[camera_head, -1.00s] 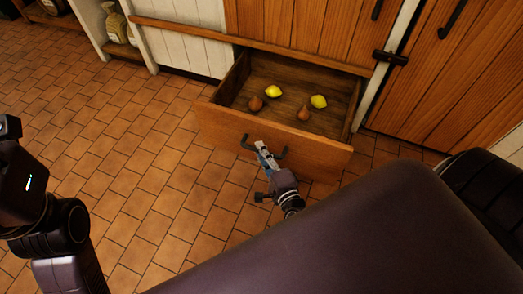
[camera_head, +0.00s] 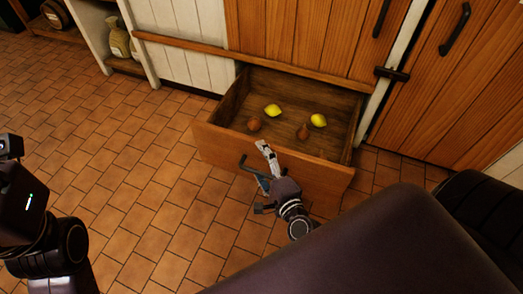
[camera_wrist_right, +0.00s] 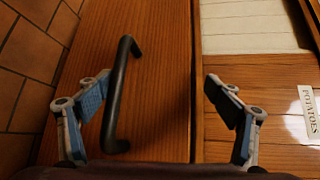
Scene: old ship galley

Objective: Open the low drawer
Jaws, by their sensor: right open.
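The low wooden drawer (camera_head: 225,146) stands pulled out of the cabinet, its inside showing. Its dark bar handle (camera_head: 246,163) is on the front and partly hidden by my right gripper. My right gripper (camera_head: 263,168) is open at the drawer front, with its fingers spread. In the right wrist view the handle (camera_wrist_right: 121,95) runs upright between the open fingers of the gripper (camera_wrist_right: 156,88), closer to the left finger. Neither finger is closed on it. Of my left arm only dark links show at the left edge; its fingers are not visible.
Wooden cabinet doors (camera_head: 300,35) rise behind. The tiled floor (camera_head: 130,160) to the left is clear. The wrist view shows a POTATOES label (camera_wrist_right: 309,113).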

